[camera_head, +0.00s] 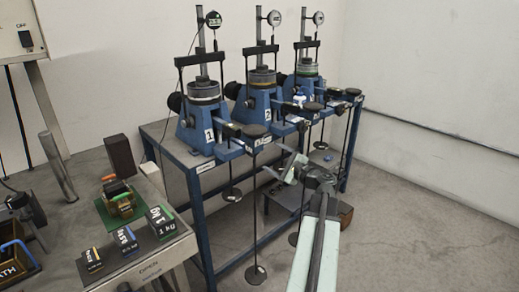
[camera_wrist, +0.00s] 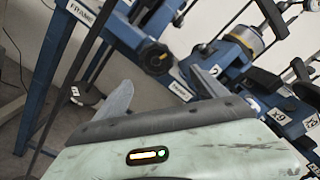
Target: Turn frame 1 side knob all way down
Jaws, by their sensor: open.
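Frame 1 (camera_head: 198,122) is the leftmost blue lever frame on the blue stand, with a "1" label on its front. Its black side knob (camera_head: 174,101) sticks out on its left side, at about the height of the cell base. My gripper (camera_head: 275,160) is open and empty, in front of the stand and well to the right of the knob, apart from it.
Frame 2 (camera_head: 265,113) and frame 3 (camera_head: 312,85) stand to the right of frame 1. Levers and hanging rods with discs (camera_head: 256,275) reach out in front of the stand. A bench (camera_head: 165,250) with labelled blocks (camera_head: 126,240) is at left. Floor at right is clear.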

